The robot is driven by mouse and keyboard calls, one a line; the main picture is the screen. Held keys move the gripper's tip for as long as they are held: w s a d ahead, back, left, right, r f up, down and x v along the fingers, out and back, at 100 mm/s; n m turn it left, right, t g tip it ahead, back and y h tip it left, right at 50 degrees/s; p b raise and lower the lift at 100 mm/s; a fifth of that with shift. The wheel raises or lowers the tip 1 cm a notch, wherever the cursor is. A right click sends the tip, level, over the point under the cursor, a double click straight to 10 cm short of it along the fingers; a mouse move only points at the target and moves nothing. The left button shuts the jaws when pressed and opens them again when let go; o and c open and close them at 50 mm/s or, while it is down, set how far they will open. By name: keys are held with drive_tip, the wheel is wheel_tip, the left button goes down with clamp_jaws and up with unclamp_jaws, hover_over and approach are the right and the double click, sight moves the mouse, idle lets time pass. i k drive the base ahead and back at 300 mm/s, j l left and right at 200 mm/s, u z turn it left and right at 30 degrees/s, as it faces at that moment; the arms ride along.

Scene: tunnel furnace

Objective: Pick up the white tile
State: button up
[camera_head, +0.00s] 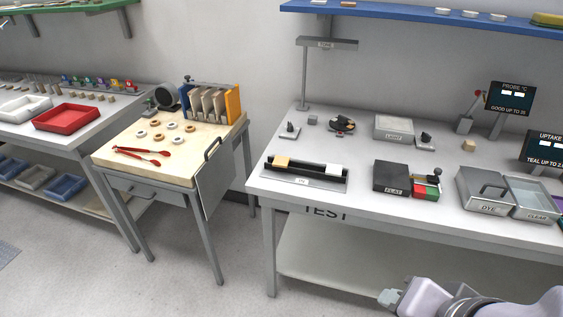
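A small white block that looks like the white tile (333,170) sits at the right part of a long black holder (308,167) on the test table. A cream-yellow block (282,161) sits at the holder's left end. The holder stands on a pale labelled plate (303,182) near the table's front left edge. My gripper (388,297) shows at the bottom, right of centre, low in front of the table and apart from the tile. Its fingers are too small and partly turned away to tell their opening.
The test table (384,210) also bears a black box (391,177), a DYE tank (484,191) and a CLEAR tank (533,197). A lamp-like post (304,75) stands behind the holder. A wooden-topped table (177,168) stands left, across a floor gap.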

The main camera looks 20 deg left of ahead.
sight(333, 170)
drive_tip(key=i+j+z, duration=0.2)
drive_tip(key=j+z, duration=0.15)
drive_tip(key=i+j+z, duration=0.3)
drive_tip(key=j+z, duration=0.35)
drive_tip(key=j, duration=0.15)
drive_tip(key=i+j+z, duration=0.1)
drive_tip(key=j+z, duration=0.2)
drive_tip(key=j, duration=0.15)
drive_tip(key=j+z, duration=0.35)
drive_tip(key=i+j, duration=0.05)
drive_tip(key=j, duration=0.05)
